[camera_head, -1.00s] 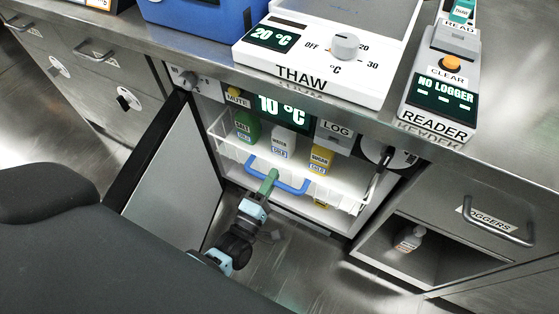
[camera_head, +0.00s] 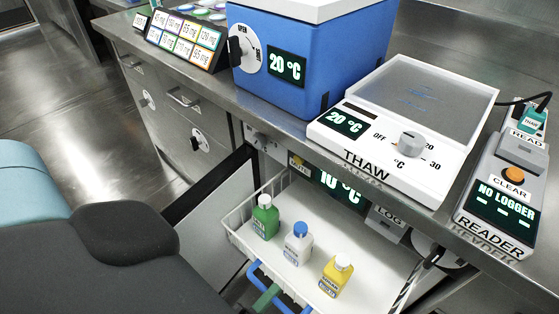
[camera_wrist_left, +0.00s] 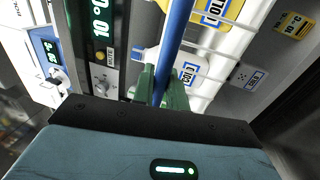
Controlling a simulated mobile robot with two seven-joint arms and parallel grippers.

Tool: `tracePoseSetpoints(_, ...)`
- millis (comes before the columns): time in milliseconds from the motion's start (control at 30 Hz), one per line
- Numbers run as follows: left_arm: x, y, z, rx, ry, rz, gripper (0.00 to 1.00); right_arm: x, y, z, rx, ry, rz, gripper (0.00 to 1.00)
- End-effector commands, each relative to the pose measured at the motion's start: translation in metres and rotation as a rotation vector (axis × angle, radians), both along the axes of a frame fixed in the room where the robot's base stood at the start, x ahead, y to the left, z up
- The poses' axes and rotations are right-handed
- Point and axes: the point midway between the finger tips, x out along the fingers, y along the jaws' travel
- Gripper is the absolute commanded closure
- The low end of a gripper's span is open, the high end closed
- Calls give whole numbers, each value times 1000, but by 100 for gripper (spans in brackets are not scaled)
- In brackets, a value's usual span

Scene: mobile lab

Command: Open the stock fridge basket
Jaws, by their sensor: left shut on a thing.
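The white wire fridge basket (camera_head: 375,262) is pulled out of the fridge below the bench. It holds a green bottle (camera_head: 265,217), a white bottle with a blue cap (camera_head: 297,244) and a yellow bottle (camera_head: 336,275), all upright. The blue basket handle (camera_head: 256,276) is at its front. My left gripper (camera_head: 268,298) has green fingers and is shut on the handle at the lower edge of the head view. The left wrist view shows the handle (camera_wrist_left: 174,45) between the fingers (camera_wrist_left: 162,92). My right gripper is not in view.
The fridge door (camera_head: 213,222) stands open on the left. Above, the steel bench carries a blue box (camera_head: 280,60), the white THAW plate (camera_head: 400,130) and the READER (camera_head: 503,195). The floor at left is clear.

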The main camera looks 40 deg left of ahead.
Motion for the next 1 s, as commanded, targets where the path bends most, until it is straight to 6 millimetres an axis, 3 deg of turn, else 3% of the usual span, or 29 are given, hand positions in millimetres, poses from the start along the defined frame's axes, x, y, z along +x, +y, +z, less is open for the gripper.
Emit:
tracePoseSetpoints(600,-11,0,0,0,-1,0,100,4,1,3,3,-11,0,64)
tracePoseSetpoints(633,-11,0,0,0,-1,0,83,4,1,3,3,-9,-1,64)
tracePoseSetpoints(733,-11,0,0,0,-1,0,70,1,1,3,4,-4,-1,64)
tracePoseSetpoints(1000,-10,0,0,0,-1,0,68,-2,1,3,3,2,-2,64)
